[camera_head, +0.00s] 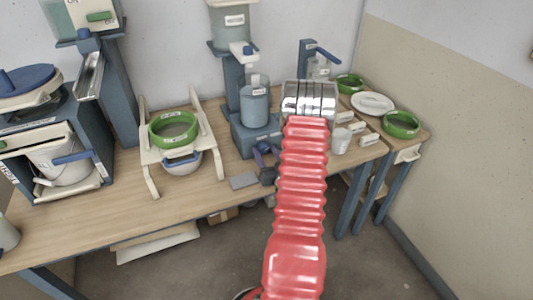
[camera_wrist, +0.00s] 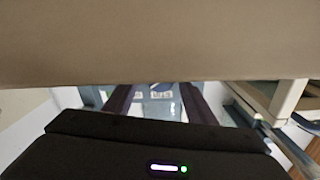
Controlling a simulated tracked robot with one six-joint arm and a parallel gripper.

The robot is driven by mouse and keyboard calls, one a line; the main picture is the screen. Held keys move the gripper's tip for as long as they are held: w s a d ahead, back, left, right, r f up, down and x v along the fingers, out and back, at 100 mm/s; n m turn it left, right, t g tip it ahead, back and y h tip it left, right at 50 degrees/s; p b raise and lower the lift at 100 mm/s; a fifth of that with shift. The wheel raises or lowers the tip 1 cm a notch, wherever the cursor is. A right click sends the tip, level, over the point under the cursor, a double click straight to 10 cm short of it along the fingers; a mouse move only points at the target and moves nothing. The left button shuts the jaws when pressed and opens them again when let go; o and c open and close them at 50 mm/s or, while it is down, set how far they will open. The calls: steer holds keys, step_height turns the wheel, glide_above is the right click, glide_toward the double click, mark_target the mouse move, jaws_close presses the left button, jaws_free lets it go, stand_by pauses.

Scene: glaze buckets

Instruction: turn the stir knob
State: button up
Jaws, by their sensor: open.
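The blue mixing stand (camera_head: 255,137) is on the wooden table, left of my red arm, with a grey-blue pot on it. My gripper (camera_head: 264,151) is in front of its base, its dark fingers pointing at the front face. In the wrist view my gripper (camera_wrist: 158,98) is open, with a blue-grey panel bearing small pale labels between its fingers. A dark blue round edge (camera_wrist: 161,87) shows above the labels; it may be the stir knob, mostly hidden. I cannot tell whether the fingers touch anything. No clear knob shows in the head view.
A white rack with a green-rimmed sieve (camera_head: 174,130) stands to the left. A white cup (camera_head: 341,140) and small blocks are right of my arm, before green rings (camera_head: 401,124) and a white plate (camera_head: 373,103). A beige surface (camera_wrist: 160,40) fills the wrist view's top.

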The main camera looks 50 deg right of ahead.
steer(key=shift+c, duration=0.6)
steer(key=c, duration=0.9)
steer(key=shift+n, duration=0.4)
steer(key=n, duration=0.3)
steer(key=shift+f+n, duration=0.1)
steer(key=shift+n, duration=1.8)
steer(key=shift+a, duration=0.1)
steer(key=o, duration=1)
